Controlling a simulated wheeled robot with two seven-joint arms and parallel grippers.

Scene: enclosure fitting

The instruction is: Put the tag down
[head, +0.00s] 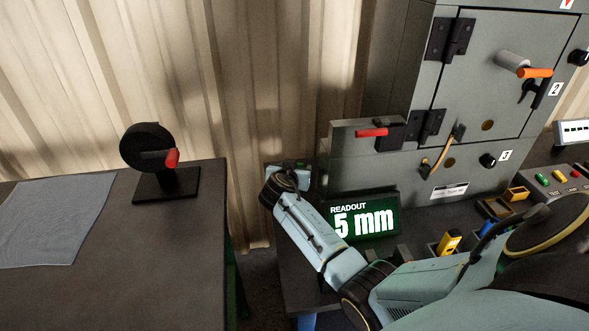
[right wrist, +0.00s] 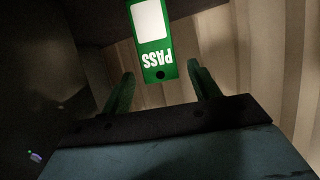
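The tag (right wrist: 152,40) is green with a white panel and the word PASS, upside down in the right wrist view. It has a small hole at its near end. My right gripper (right wrist: 161,70) is open, one green finger on each side of that end, with a visible gap on both sides. The tag's far end is cut off by the frame, and I cannot tell what it rests on. In the head view my right arm reaches from the lower right to beside the readout; its fingers and the tag cannot be made out there. My left gripper is not in view.
The grey enclosure (head: 480,75) with hinges and numbered latches stands at right. The readout (head: 363,222) shows 5 mm. A yellow item (head: 448,243) and small trays lie nearby. On the left table (head: 150,270) are a grey cloth (head: 50,222) and a black stand (head: 150,148) with a red handle.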

